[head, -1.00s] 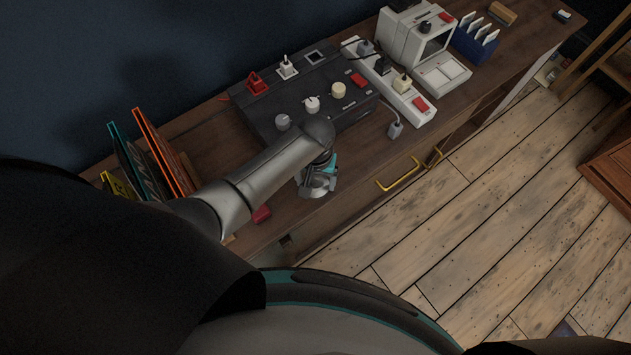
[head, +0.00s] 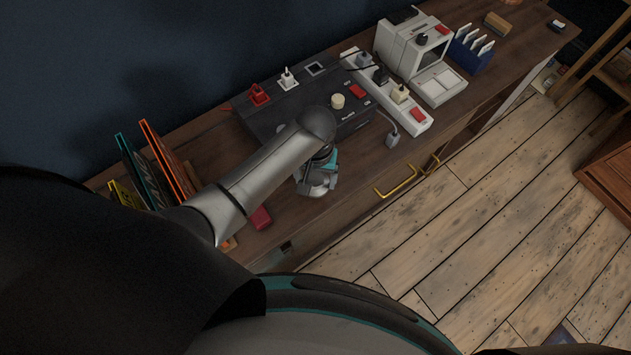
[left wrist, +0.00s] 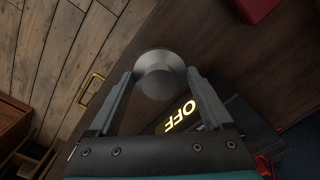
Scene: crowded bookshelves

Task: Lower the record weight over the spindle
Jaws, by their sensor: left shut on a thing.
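The record weight (left wrist: 160,75) appears in the left wrist view as a round, grey metallic piece. It sits between the two fingers of my left gripper (left wrist: 158,88), which is shut on it. In the head view my left gripper (head: 318,180) hangs over the front part of the wooden cabinet top, just in front of the black control box; my arm hides the weight there. I cannot make out the spindle or a record in either view. My right gripper is not in view.
The black control box (head: 345,125) stands beside my left wrist, with a white power strip (head: 413,118) to its right. Upright record sleeves (head: 165,165) stand at the left. A red block (head: 259,217) lies near the front edge. A lit OFF label (left wrist: 180,115) shows close by.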

